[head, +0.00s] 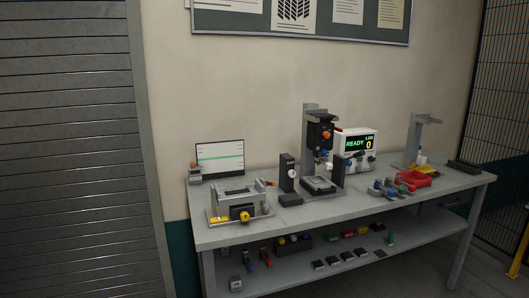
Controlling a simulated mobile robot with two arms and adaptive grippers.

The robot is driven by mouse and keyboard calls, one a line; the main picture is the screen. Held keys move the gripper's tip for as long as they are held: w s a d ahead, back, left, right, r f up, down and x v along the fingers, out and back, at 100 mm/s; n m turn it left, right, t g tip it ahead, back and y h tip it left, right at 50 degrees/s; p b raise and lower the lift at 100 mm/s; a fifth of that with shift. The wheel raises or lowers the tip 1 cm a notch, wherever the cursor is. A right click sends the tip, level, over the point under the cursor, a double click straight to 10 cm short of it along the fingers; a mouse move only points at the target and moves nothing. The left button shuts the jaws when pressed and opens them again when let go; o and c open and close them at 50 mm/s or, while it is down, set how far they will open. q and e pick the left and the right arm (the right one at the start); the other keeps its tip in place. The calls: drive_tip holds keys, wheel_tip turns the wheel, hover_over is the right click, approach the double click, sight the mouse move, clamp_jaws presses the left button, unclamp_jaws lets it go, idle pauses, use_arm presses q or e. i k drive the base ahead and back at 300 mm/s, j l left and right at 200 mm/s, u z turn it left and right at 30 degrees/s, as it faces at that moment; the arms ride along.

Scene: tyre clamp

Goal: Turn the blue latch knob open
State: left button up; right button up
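A black-headed press (320,133) on a grey column stands at the middle back of the workbench. A small blue part (324,153) shows under its head; it is too small to tell whether it is the latch knob or how it is turned. A grey clamp fixture (232,203) with a yellow-and-black knob (244,216) on its front sits at the bench's left end. Neither of my grippers is in view.
The grey workbench (350,211) has a lower shelf with several small parts. A white display box (357,144) reads READY. A red tray (414,179) and a grey stand (412,140) are at the right. A shutter (65,150) fills the left; mesh fencing is at far right.

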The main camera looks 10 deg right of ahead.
sight(325, 153)
drive_tip(key=i+l+u, duration=0.1)
drive_tip(key=l+u, duration=0.75)
drive_tip(key=l, duration=0.15)
drive_tip(key=l+u, duration=0.4)
drive_tip(key=l, duration=0.15)
drive_tip(key=k+l+u, duration=0.15)
drive_tip(key=l+u, duration=0.25)
drive_tip(key=l, duration=0.1)
